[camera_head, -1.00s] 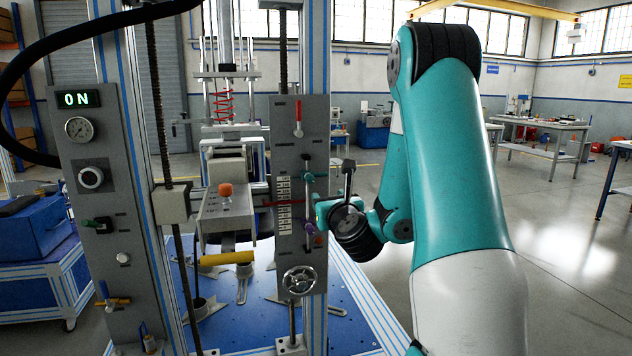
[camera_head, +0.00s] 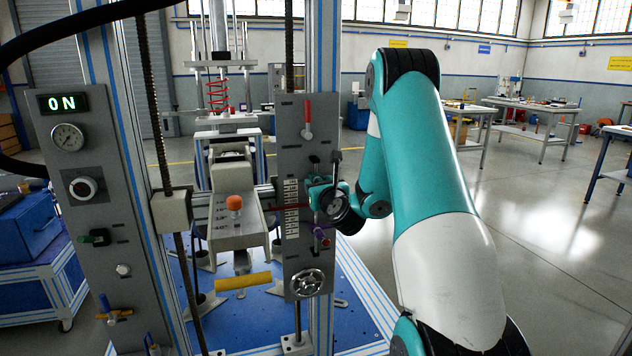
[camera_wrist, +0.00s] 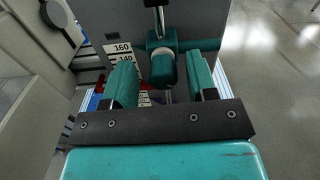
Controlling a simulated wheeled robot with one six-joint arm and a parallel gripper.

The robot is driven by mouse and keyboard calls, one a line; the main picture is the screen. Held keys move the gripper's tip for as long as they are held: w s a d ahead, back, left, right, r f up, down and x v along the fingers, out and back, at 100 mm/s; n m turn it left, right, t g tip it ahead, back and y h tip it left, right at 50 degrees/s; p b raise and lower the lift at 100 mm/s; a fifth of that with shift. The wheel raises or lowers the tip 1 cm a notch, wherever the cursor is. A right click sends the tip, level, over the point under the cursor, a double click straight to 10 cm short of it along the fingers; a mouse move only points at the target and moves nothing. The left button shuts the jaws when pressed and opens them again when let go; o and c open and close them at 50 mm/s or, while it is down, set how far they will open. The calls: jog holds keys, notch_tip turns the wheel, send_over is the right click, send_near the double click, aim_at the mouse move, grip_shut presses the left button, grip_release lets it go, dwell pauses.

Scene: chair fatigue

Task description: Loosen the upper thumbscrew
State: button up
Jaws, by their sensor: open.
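A teal thumbscrew (camera_wrist: 163,68) with a pale collar shows in the wrist view, in front of the scale panel. I take it for the upper thumbscrew. My gripper (camera_wrist: 162,80) is open, with one teal finger on each side of the thumbscrew. Gaps show between the fingers and the knob, and I cannot tell if either touches. In the head view my gripper (camera_head: 322,196) is at the right side of the panel and largely hides the thumbscrew. A purple lower knob (camera_head: 320,236) sits below it; a bit of purple shows low in the wrist view.
The grey panel (camera_head: 293,270) carries a number scale (camera_head: 291,210), a red lever (camera_head: 308,118) and a handwheel (camera_head: 306,284). An orange knob (camera_head: 235,203) and yellow bar (camera_head: 243,281) are left of it.

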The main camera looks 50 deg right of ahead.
jog(key=shift+d, duration=0.1)
jog(key=shift+s, duration=0.1)
jog(key=shift+c, duration=0.7)
jog(key=c, duration=0.8)
